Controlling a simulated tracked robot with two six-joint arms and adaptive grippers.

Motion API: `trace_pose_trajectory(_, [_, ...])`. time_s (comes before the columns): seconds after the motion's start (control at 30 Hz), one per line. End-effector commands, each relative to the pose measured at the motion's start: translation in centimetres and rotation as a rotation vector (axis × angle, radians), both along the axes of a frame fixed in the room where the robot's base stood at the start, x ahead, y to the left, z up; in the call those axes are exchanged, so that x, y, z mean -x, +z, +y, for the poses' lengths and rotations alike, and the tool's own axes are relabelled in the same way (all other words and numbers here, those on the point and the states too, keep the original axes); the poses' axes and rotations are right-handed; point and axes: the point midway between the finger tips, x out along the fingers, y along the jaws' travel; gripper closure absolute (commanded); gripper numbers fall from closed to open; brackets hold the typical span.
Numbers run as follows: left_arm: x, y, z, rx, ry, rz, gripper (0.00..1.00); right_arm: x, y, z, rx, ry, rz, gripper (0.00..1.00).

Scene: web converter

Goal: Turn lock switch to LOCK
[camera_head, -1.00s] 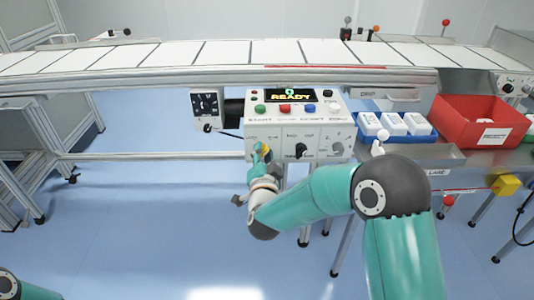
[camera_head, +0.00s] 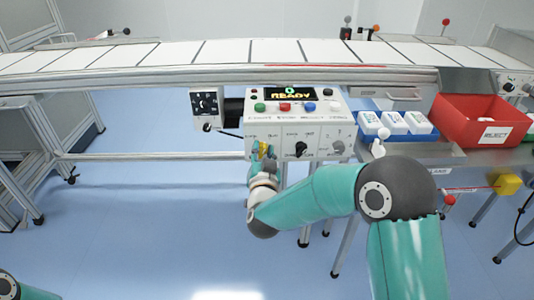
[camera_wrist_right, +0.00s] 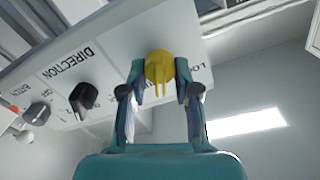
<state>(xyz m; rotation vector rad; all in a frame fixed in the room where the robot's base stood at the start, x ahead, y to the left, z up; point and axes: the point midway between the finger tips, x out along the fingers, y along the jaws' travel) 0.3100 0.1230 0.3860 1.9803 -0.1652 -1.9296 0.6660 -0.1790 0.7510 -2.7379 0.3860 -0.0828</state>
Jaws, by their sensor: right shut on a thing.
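The lock switch is a yellow knob (camera_wrist_right: 159,68) on the front of the white control panel (camera_head: 297,128), at the panel's lower left in the head view. My right gripper (camera_wrist_right: 160,80) is shut on the yellow knob, with one finger on each side of it in the wrist view. The lettering beside the knob is partly hidden by a finger, and I cannot read which position it points to. The panel's display (camera_head: 291,94) reads READY. Of my left arm, only a bit shows at the bottom left of the head view; its gripper is not seen.
A black DIRECTION knob (camera_wrist_right: 83,98) and a grey knob (camera_wrist_right: 37,114) sit beside the yellow one. Coloured buttons (camera_head: 284,107) line the panel above. The conveyor (camera_head: 215,54) runs behind. A red bin (camera_head: 478,121) and white bottles (camera_head: 394,123) stand right.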

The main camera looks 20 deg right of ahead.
Motion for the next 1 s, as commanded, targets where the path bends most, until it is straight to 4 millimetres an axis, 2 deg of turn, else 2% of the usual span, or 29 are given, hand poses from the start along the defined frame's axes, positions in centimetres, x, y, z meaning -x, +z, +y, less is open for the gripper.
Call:
trace_pose_trajectory(0.03, [0.0,-0.2,0.0,0.000,0.000,0.000,0.60,0.1,-0.8,0.0,0.041,0.000,0.031,1.00])
trace_pose_trajectory(1.0, [0.0,1.3,0.0,0.000,0.000,0.000,0.60,0.1,-1.0,0.1,0.908,0.005,0.287,1.00])
